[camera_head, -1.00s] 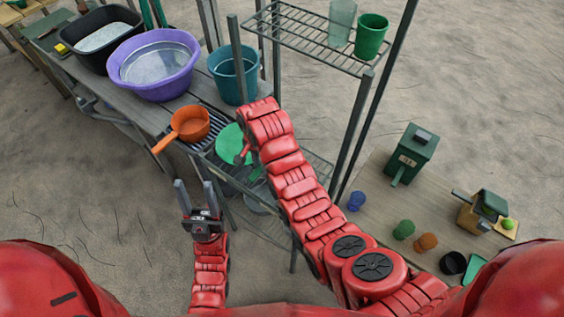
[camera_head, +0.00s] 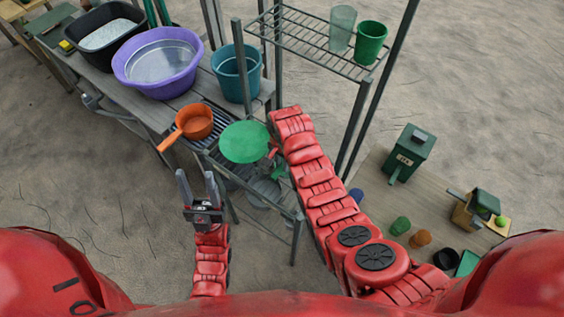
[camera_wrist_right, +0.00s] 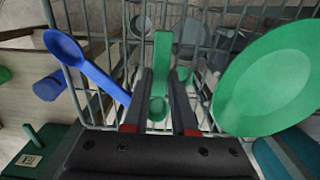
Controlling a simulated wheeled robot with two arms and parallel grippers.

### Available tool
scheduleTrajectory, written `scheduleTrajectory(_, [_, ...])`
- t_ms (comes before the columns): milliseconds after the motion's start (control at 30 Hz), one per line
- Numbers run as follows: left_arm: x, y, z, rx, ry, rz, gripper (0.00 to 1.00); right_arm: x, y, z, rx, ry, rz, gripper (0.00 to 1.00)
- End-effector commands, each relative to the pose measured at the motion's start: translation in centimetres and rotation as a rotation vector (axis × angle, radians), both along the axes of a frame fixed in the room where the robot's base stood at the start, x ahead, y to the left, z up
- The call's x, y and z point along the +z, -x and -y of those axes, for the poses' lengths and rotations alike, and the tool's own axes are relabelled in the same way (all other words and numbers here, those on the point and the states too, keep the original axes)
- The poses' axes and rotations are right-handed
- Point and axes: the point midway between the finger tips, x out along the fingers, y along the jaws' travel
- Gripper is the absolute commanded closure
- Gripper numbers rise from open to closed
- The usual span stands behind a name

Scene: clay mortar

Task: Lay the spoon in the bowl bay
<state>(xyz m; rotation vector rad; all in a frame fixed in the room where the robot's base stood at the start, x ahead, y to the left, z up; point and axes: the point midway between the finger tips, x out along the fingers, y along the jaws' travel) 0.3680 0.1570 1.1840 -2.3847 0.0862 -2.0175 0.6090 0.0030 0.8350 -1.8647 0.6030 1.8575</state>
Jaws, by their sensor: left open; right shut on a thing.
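In the right wrist view my right gripper (camera_wrist_right: 160,76) is shut on a green utensil (camera_wrist_right: 162,52), which looks like a spoon with a flat handle. A piece of it shows below the right arm's end in the head view (camera_head: 278,172). Wire rack bars (camera_wrist_right: 100,60) lie beneath; I cannot tell which part is the bowl bay. A blue spoon (camera_wrist_right: 68,48) lies slanted left of the gripper in the wrist view. A green plate (camera_head: 244,142) is beside the gripper and also shows in the wrist view (camera_wrist_right: 268,84). My left gripper (camera_head: 197,182) is open and empty.
An orange pan (camera_head: 195,122), a teal bucket (camera_head: 232,75) and a purple basin (camera_head: 160,62) stand on the bench. A tall shelf (camera_head: 310,45) with cups rises behind my right arm. A low table (camera_head: 385,185) at right holds coloured knobs and green boxes.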

Motion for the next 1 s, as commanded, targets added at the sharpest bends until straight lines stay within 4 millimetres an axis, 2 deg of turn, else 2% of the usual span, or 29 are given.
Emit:
scheduleTrajectory(133, [-0.3,0.0,0.0,0.0,0.0,0.0,0.5,-0.3,0.0,0.0,-0.001,0.0,0.0,1.0])
scheduleTrajectory(167, [-0.2,0.0,0.0,0.0,0.0,0.0,0.5,-0.2,0.0,0.0,0.0,0.0,0.0,0.72])
scheduleTrajectory(300, [-0.2,0.0,0.0,0.0,0.0,0.0,0.5,-0.2,0.0,0.0,-0.001,0.001,0.001,0.47])
scheduleTrajectory(733, [-0.3,0.0,0.0,0.0,0.0,0.0,0.5,0.4,-0.2,-0.1,0.0,-0.001,0.005,0.45])
scheduleTrajectory(867, [-0.9,0.0,0.0,0.0,0.0,0.0,0.5,1.7,-0.2,0.0,-0.001,-0.001,0.005,0.45])
scheduleTrajectory(1000, [-1.9,0.0,0.0,0.0,0.0,0.0,0.5,4.0,-0.3,0.0,-0.002,-0.003,0.01,0.45])
